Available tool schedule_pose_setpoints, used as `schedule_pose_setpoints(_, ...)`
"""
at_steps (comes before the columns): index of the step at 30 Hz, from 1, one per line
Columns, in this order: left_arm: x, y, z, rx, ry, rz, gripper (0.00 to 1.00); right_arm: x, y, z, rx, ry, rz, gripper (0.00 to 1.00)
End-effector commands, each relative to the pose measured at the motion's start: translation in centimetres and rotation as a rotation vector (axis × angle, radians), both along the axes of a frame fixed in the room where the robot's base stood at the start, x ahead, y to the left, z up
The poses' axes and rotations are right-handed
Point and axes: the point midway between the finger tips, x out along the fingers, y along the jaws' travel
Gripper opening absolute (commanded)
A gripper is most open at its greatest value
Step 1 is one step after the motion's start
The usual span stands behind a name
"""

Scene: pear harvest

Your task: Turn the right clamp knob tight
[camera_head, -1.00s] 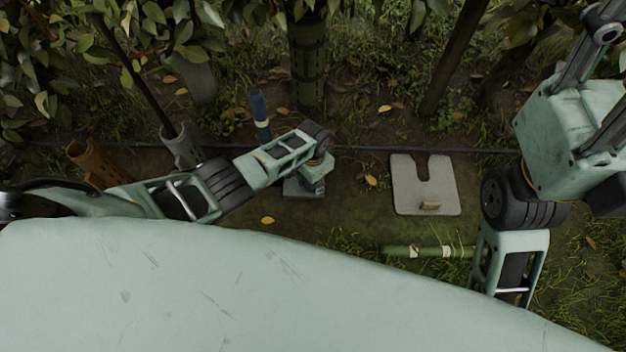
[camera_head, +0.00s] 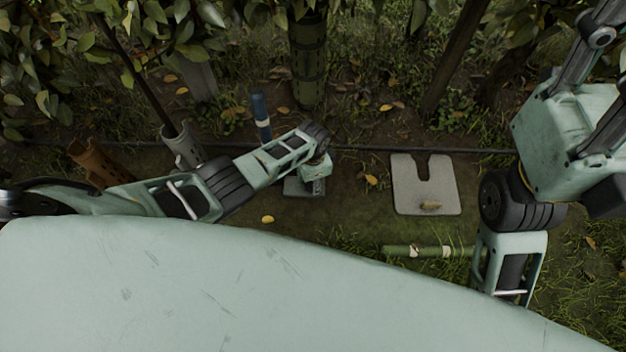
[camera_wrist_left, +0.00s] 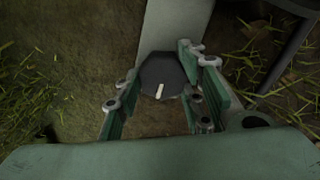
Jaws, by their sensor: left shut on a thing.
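The clamp knob (camera_wrist_left: 162,75) is a dark, many-sided knob with a pale pointer mark, seen from above in the left wrist view. It sits at the end of a grey bar (camera_wrist_left: 174,22). My left gripper (camera_wrist_left: 160,92) is shut on the knob, with green finger pads on its left and right sides. In the head view my left gripper (camera_head: 315,178) reaches down over a small grey base (camera_head: 292,188) on the ground, and the knob is hidden under my wrist. My right arm comes in at the right, but its gripper does not show.
A blue upright tube (camera_head: 260,115), a grey guard (camera_head: 182,146) and a brown guard (camera_head: 92,162) stand at left.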

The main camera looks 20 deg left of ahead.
Motion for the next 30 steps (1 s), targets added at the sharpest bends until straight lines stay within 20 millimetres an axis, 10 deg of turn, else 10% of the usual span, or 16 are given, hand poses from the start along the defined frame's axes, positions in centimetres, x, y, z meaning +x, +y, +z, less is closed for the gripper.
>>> schedule_pose_setpoints(3,-0.6,-0.8,-0.1,-0.011,0.014,-0.004,0.1,-0.1,0.0,0.1,0.0,-0.004,-0.001,0.47)
schedule_pose_setpoints(4,-0.6,-0.8,-0.1,-0.01,0.015,-0.004,0.38,-0.1,0.0,0.2,0.0,-0.005,-0.001,0.47)
schedule_pose_setpoints(9,-0.5,-0.7,-0.1,-0.009,0.012,-0.002,0.51,-0.2,0.0,0.2,0.0,-0.008,0.0,0.47)
schedule_pose_setpoints(30,-0.3,-0.2,3.1,-0.003,0.004,-0.002,0.51,-0.1,0.0,0.1,0.001,-0.005,0.0,0.47)
